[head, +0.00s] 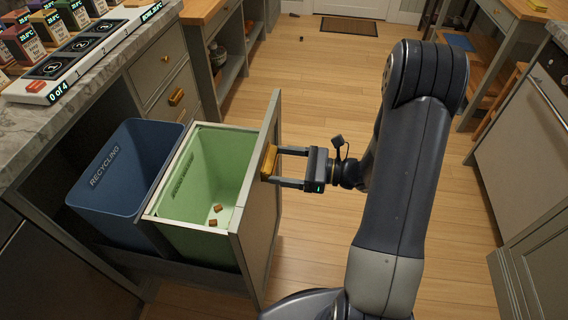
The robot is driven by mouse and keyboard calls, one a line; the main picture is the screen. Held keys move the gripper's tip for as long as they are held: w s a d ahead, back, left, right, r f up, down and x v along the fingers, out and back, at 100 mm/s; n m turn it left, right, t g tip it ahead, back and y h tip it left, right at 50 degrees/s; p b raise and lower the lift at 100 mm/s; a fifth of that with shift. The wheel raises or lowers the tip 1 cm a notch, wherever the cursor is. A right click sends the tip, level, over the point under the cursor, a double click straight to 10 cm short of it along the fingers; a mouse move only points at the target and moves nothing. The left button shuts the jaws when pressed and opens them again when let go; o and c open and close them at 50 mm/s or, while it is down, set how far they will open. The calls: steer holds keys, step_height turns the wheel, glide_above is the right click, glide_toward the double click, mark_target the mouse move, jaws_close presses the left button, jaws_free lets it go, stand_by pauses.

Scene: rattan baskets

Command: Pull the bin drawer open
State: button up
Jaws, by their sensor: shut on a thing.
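The bin drawer stands pulled out from the counter, its front panel (262,215) facing right. It holds a blue recycling bin (105,205) nearer the cabinet and a green bin (208,168) just behind the front panel. Two small brown pieces lie in the green bin. A brass handle (268,161) sits on the upper part of the front panel. My gripper (276,167) reaches in from the right and is shut on this handle. The fingertips partly cover the handle.
A marble counter (120,32) with a scale-like device and coloured boxes is at upper left. Closed drawers with brass handles (177,97) are behind the bins. A grey cabinet (530,135) stands at right.

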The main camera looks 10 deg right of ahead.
steer(key=o, duration=1.4)
steer(key=v, duration=1)
steer(key=shift+s+d, duration=0.15)
steer(key=shift+d, duration=0.25)
steer(key=shift+a, duration=0.1)
steer(key=x, duration=1.1)
